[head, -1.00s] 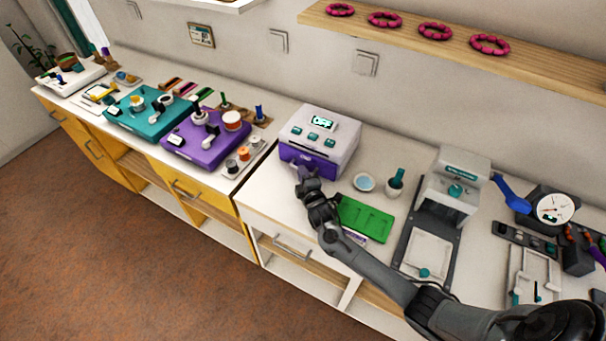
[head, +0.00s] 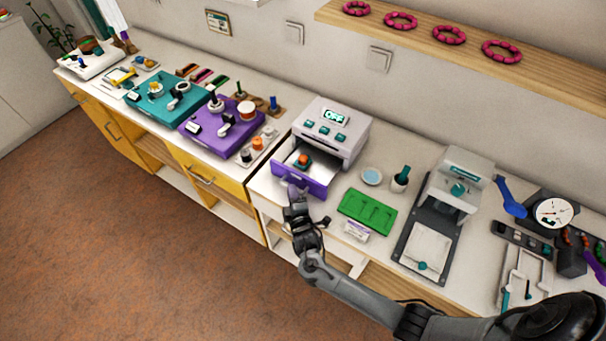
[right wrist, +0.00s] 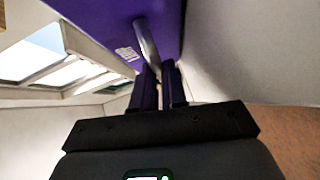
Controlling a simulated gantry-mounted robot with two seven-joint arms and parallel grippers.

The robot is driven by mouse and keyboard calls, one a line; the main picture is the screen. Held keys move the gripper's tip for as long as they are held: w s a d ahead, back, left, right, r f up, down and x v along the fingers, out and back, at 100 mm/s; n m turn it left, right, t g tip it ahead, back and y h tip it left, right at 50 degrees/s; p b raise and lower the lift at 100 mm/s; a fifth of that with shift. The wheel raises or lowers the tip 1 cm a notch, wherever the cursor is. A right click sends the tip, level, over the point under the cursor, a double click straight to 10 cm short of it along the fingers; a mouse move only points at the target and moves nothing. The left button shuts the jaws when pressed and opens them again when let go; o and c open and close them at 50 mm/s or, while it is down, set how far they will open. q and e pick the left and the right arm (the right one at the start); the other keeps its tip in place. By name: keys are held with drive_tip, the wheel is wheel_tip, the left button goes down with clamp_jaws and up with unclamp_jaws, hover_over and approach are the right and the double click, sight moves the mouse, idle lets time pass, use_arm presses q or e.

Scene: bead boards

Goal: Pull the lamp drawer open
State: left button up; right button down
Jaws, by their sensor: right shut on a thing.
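The lamp drawer (head: 312,187) has a purple front and stands pulled out from the white lamp unit (head: 338,117). Its light interior shows, with a small orange and dark piece (head: 303,159) inside. My right gripper (head: 293,190) is at the drawer's front, shut on the handle, which it partly hides in the head view. In the right wrist view, the fingers (right wrist: 161,84) close on the end of the grey bar handle (right wrist: 147,42), below the purple front. My left gripper is not in view.
A green tray (head: 367,212) and a small labelled box (head: 356,231) lie right of the drawer. A blue dish (head: 372,176) and a mortar (head: 400,182) stand behind. A purple board (head: 215,135) lies to the left. A press (head: 455,190) stands at right.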

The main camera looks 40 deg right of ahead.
drive_tip(key=shift+s+a, duration=0.2)
drive_tip(key=shift+a, duration=0.3)
drive_tip(key=c, duration=1.2)
unclamp_jaws()
drive_tip(key=shift+o, duration=0.2)
drive_tip(key=shift+d, duration=0.1)
drive_tip(key=p+v, duration=0.1)
drive_tip(key=v, duration=1)
drive_tip(key=shift+p, duration=0.35)
drive_tip(key=shift+w, duration=0.1)
